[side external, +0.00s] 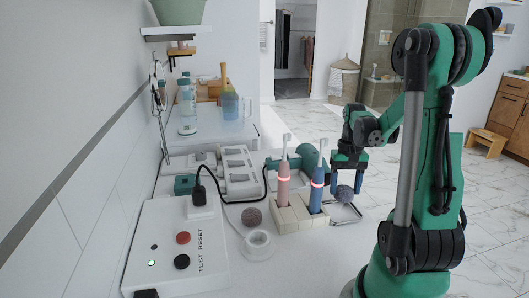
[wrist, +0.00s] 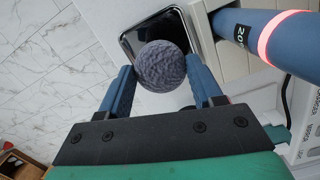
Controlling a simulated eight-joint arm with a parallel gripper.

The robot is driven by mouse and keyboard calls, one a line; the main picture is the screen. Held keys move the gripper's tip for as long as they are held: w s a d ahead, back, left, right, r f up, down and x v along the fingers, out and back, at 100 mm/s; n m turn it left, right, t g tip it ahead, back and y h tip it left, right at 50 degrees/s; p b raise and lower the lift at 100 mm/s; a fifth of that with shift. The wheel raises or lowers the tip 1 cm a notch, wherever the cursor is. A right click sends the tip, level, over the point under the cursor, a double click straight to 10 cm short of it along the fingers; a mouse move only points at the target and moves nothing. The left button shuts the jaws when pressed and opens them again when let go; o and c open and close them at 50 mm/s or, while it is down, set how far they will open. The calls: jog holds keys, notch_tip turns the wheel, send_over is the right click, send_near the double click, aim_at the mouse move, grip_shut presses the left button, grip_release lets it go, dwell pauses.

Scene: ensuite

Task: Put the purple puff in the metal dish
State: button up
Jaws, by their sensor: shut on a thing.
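My gripper (side external: 346,184) is shut on the purple puff (side external: 344,193), a round, wrinkled, grey-purple ball. In the wrist view the puff (wrist: 162,66) sits between the two blue fingertips of my gripper (wrist: 161,72). The metal dish (side external: 347,219) is a shiny shallow tray at the right edge of the counter. In the wrist view the dish (wrist: 133,46) shows behind the puff, which covers part of it. The puff appears over the dish; I cannot tell the exact gap between them.
A cream holder (side external: 290,217) with a pink toothbrush (side external: 283,184) and a blue toothbrush (side external: 317,182) stands just left of the dish. The blue brush (wrist: 275,38) is close to my right finger in the wrist view.

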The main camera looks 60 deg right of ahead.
aim_at(344, 187)
jog(key=shift+f, duration=1.9)
jog(key=shift+f, duration=0.15)
jog(key=o, duration=1.2)
jog(key=r, duration=0.4)
jog(key=d+r, duration=0.1)
jog(key=r, duration=0.7)
jog(key=shift+w+d+r, duration=0.15)
jog(key=shift+w, duration=0.2)
